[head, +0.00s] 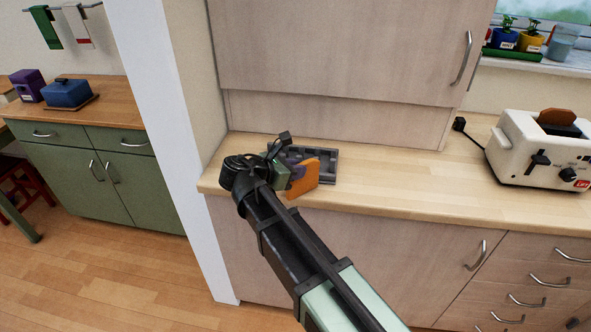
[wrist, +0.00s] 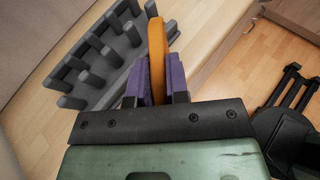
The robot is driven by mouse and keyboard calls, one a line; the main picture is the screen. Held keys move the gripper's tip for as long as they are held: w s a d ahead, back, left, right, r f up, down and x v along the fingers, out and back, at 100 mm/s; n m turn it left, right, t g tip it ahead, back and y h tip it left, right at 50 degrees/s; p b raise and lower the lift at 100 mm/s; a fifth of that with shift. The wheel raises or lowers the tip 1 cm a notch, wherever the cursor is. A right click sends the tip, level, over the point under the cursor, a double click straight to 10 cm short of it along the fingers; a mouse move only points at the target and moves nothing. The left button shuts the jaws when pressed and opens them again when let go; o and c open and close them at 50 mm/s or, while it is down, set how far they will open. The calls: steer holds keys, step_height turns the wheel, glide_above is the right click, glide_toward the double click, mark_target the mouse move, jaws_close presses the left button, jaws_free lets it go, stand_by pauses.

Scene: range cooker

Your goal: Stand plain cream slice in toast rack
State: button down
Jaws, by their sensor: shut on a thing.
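My gripper (head: 296,174) is shut on an orange-tan bread slice (head: 306,181), held on edge above the counter. In the wrist view the slice (wrist: 156,55) stands between the two purple finger pads of the gripper (wrist: 158,88), thin edge towards the camera. No plain cream face shows on it. The dark grey toast rack (head: 327,159) lies on the counter just behind and right of the slice in the head view. In the wrist view the rack (wrist: 70,76), with several upright posts, is left of the slice. The slice appears outside its slots; the exact gap cannot be told.
A cream toaster (head: 520,150) with a brown slice (head: 557,116) in its top stands at the right of the wooden counter (head: 410,180). The counter between rack and toaster is clear. A wall cabinet (head: 340,45) rises close behind the rack. The counter's left end is near my gripper.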

steer(key=c, duration=1.1)
jaws_free()
steer(key=shift+r, duration=0.15)
steer(key=shift+r+p, duration=0.6)
steer(key=shift+p, duration=0.25)
steer(key=p+v, duration=0.4)
steer(key=v, duration=0.7)
steer(key=s+d+f+m+g+y, duration=0.2)
steer(key=d+f+m+g+y, duration=0.1)
steer(key=d+m, duration=0.5)
steer(key=s+d+f+m+g+y, duration=0.2)
steer(key=s+d+f+m+y, duration=0.1)
steer(key=d+m, duration=0.6)
steer(key=s+d+f+m+g+y, duration=0.3)
steer(key=d+m, duration=0.5)
steer(key=d, duration=0.4)
steer(key=shift+s+d+f+m+g+y, duration=0.3)
steer(key=shift+f+m+y, duration=0.1)
steer(key=shift+f+y, duration=0.45)
steer(key=shift+o, duration=0.4)
